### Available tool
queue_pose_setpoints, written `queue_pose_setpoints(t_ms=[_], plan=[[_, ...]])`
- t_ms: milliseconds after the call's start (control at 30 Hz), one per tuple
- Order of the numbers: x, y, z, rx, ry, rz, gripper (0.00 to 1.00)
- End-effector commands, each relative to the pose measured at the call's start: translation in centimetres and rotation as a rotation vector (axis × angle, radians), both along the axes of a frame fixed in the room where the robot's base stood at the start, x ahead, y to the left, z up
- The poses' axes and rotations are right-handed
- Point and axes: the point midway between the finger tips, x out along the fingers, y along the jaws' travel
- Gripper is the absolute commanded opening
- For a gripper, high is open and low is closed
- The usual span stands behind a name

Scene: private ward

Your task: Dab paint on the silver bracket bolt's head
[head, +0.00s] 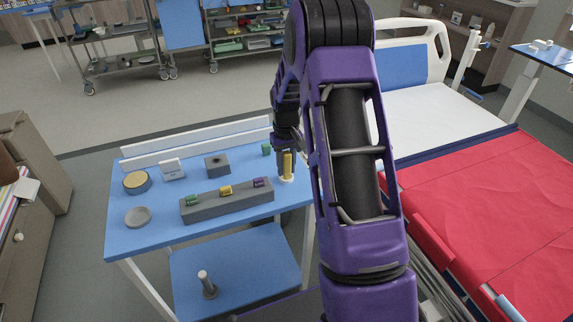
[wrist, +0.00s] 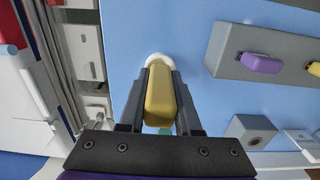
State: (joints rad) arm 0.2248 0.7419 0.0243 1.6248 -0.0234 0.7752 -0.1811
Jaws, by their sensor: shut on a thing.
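My gripper (head: 286,152) is shut on a yellow block-like handle (head: 287,166), held upright over the right end of the blue table. In the wrist view the yellow handle (wrist: 160,95) sits between both fingers (wrist: 160,85). A white round piece (wrist: 158,59) shows at its far end; I cannot tell whether it is part of the handle or lies on the table. No bolt is clearly identifiable on the tabletop.
The blue table (head: 240,215) holds a grey bar (head: 228,206) with green, yellow and purple pieces, a yellow-topped tin (head: 136,183), a grey disc (head: 138,217), a white card (head: 172,169), a grey holed block (head: 217,165) and a green cube (head: 266,149). A red-covered bed (head: 480,200) stands right.

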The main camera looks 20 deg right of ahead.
Motion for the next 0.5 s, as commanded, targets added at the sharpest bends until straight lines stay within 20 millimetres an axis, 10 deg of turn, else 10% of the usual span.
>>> queue_pose_setpoints(t_ms=[500], plan=[[0.0,0.0,1.2,0.0,-0.001,0.0,0.0]])
